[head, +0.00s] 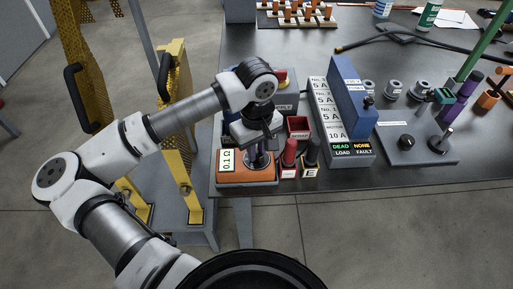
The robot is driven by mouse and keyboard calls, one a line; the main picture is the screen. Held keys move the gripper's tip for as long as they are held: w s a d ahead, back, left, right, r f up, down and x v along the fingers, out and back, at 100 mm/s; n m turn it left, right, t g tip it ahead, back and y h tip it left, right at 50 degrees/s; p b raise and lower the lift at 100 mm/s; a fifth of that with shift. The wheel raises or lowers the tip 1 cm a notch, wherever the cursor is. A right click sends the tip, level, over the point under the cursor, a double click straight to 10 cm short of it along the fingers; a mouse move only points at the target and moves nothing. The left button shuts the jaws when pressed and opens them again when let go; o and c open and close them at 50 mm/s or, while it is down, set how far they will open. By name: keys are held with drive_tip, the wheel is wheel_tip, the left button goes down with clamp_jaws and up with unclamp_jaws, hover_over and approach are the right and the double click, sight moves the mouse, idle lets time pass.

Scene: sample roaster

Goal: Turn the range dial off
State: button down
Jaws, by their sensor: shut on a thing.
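An orange meter box (262,179) lies at the near left corner of the dark bench. A pale display on its left side reads "0.1 Ω". My gripper (258,162) points down over the top of this box. Its fingers are shut on the range dial, which is mostly hidden by the fingers and wrist. The dial's pointer and its markings cannot be seen.
A red probe (289,158) and a black probe (311,156) stand upright close right of the meter. A grey panel with a blue cover (352,100) stands beyond, its labels including "DEAD" and "NONE". A yellow frame (176,130) stands left of the bench.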

drive_tip(key=shift+f+b, duration=0.1)
drive_tip(key=shift+b, duration=0.2)
drive_tip(key=shift+f+n+b, duration=0.15)
drive_tip(key=shift+n+b, duration=0.75)
drive_tip(key=shift+b, duration=0.2)
drive_tip(key=n+b, duration=0.2)
drive_tip(key=b, duration=0.1)
drive_tip(key=n+b, duration=0.3)
drive_tip(key=n, duration=0.1)
drive_tip(key=n+b, duration=0.2)
drive_tip(key=n, duration=0.1)
drive_tip(key=shift+a+n+b, duration=0.1)
drive_tip(key=shift+n+b, duration=0.25)
drive_tip(key=shift+n, duration=0.05)
drive_tip(key=n+b, duration=0.3)
drive_tip(key=n, duration=0.3)
drive_tip(key=shift+s, duration=0.1)
drive_tip(key=n+b, duration=0.1)
drive_tip(key=n, duration=0.5)
drive_tip(key=shift+r+b, duration=0.2)
drive_tip(key=shift+b, duration=0.2)
